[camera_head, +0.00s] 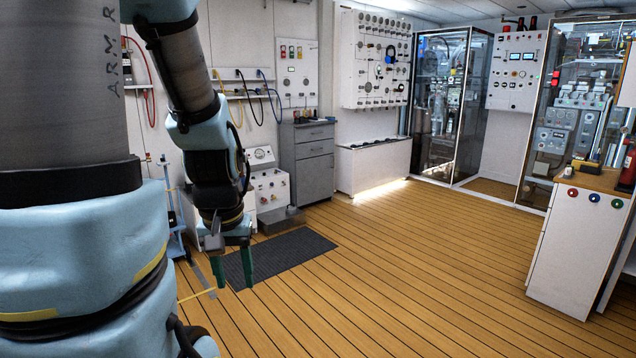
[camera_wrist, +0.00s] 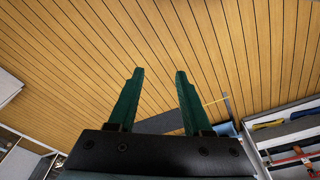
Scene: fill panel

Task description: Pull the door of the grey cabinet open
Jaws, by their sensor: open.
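The grey cabinet (camera_head: 309,162) stands against the back wall in the head view, with drawer-like fronts at its top and a larger panel below. It looks shut. My gripper (camera_head: 234,280) hangs fingers down over the floor, in front and to the left of the cabinet and well apart from it. In the wrist view my gripper's two green fingers (camera_wrist: 157,75) are spread with nothing between them. I cannot make out the grey cabinet for sure in the wrist view.
A dark mat (camera_head: 275,257) lies on the plank floor (camera_head: 400,270). A white equipment unit (camera_head: 268,185) stands left of the cabinet, and a white low box (camera_head: 374,167) stands right of it. A white counter (camera_head: 570,245) is at the right. The middle floor is clear.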

